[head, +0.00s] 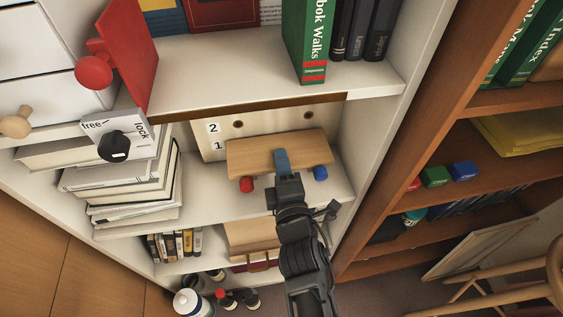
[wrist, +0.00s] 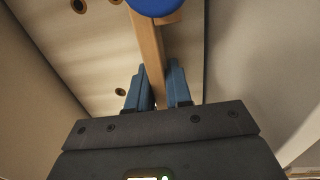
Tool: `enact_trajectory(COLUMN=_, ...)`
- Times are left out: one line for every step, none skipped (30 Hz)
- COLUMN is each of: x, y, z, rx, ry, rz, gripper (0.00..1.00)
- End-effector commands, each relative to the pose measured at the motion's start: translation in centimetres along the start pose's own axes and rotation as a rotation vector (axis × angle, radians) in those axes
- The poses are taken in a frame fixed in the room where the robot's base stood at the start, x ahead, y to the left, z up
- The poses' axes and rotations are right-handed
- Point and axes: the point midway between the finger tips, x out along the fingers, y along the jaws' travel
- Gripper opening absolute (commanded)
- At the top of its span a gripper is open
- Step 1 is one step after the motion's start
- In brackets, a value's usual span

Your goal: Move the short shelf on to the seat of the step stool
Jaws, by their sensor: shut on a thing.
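The short shelf (head: 262,154) is a light wooden board inside a white bookcase bay, in front of a pale panel marked 1 and 2. In the wrist view the board (wrist: 149,45) shows edge-on between my blue fingers. My gripper (head: 282,160) is shut on its front edge, right of the board's middle; it also shows in the wrist view (wrist: 157,68). A red knob (head: 246,185) and a blue knob (head: 320,173) show at the board's lower edge; whether they touch it is unclear. I cannot identify the step stool; a wooden frame (head: 500,272) at the lower right is cut off.
Stacked books (head: 125,185) stand left of the bay, and a white shelf (head: 215,75) with a green book (head: 306,45) is above. The bookcase's right wall (head: 375,130) is close to the board. Small bottles (head: 226,298) stand below.

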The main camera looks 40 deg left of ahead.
Motion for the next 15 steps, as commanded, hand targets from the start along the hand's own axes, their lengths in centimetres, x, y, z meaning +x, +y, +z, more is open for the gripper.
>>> enact_trajectory(x=-0.01, y=-0.02, z=0.01, rx=0.0, ry=0.0, rz=0.0, gripper=0.0)
enact_trajectory(x=-0.01, y=-0.03, z=0.01, rx=0.0, ry=0.0, rz=-0.001, gripper=0.0)
enact_trajectory(x=-0.01, y=-0.03, z=0.01, rx=0.0, ry=0.0, rz=-0.001, gripper=0.0)
enact_trajectory(x=-0.01, y=-0.03, z=0.01, rx=0.0, ry=0.0, rz=-0.001, gripper=0.0)
enact_trajectory(x=-0.01, y=-0.03, z=0.01, rx=0.0, ry=0.0, rz=-0.001, gripper=0.0)
enact_trajectory(x=-0.01, y=-0.03, z=0.01, rx=0.0, ry=0.0, rz=-0.001, gripper=0.0)
enact_trajectory(x=-0.02, y=-0.04, z=0.01, rx=0.0, ry=0.0, rz=-0.001, gripper=0.0)
enact_trajectory(x=-0.02, y=-0.04, z=0.01, rx=0.0, ry=0.0, rz=-0.001, gripper=0.0)
enact_trajectory(x=0.01, y=0.04, z=0.01, rx=0.0, ry=0.0, rz=0.001, gripper=0.0)
enact_trajectory(x=0.01, y=0.05, z=0.01, rx=0.0, ry=0.0, rz=0.001, gripper=0.0)
enact_trajectory(x=0.01, y=0.07, z=0.01, rx=0.0, ry=0.0, rz=0.001, gripper=0.0)
enact_trajectory(x=0.01, y=0.13, z=0.01, rx=0.0, ry=0.0, rz=0.001, gripper=0.0)
enact_trajectory(x=0.01, y=0.2, z=0.0, rx=0.0, ry=0.0, rz=0.001, gripper=0.0)
enact_trajectory(x=0.01, y=0.29, z=0.01, rx=0.0, ry=0.0, rz=0.001, gripper=0.0)
enact_trajectory(x=0.02, y=0.44, z=0.0, rx=0.0, ry=0.0, rz=0.001, gripper=0.0)
